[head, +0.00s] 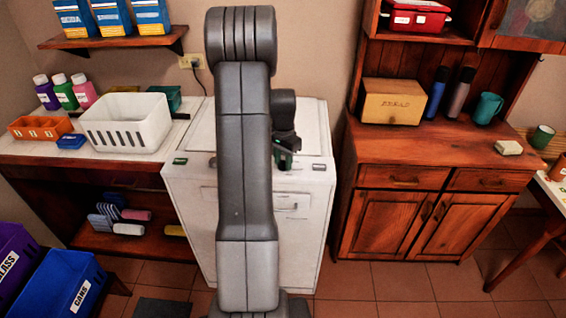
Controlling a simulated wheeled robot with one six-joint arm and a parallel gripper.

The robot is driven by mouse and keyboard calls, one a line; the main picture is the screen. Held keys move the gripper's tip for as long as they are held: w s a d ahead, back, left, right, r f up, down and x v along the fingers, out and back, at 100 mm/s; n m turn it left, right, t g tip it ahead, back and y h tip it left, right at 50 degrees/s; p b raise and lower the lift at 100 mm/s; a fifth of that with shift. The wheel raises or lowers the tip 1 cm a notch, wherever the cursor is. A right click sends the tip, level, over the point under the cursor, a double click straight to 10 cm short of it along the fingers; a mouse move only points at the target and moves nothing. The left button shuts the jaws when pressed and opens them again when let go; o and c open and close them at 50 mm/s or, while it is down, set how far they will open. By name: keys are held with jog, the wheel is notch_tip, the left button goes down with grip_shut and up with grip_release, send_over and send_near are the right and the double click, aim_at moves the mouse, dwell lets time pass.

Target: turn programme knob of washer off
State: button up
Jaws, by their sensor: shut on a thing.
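The white washer (306,240) stands in the middle of the head view, and my arm hides much of its left and centre. My gripper (284,158) is at this strip, just right of my arm, shut on the programme knob. The dark fingers with green parts cover the knob, so its pointer and setting cannot be read.
A counter with a white basket (125,140) and several bottles adjoins the washer on the left. A wooden cabinet (425,205) stands close on the right. Blue and purple bins (62,285) are at the lower left. The tiled floor at right front is clear.

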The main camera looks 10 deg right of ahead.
aim_at(284, 161)
jog(key=n+b, duration=0.1)
jog(key=n, duration=0.3)
jog(key=shift+n, duration=0.3)
jog(key=n+b, duration=0.1)
jog(key=n, duration=0.2)
jog(key=shift+d+n, duration=0.1)
jog(key=shift+n, duration=0.2)
jog(key=n+b, duration=0.1)
jog(key=n, duration=0.3)
jog(key=shift+n, duration=2.1)
jog(key=shift+r, duration=0.1)
jog(key=o, duration=1)
jog(key=shift+c, duration=0.2)
notch_tip(284, 161, up, 14)
jog(key=b, duration=0.1)
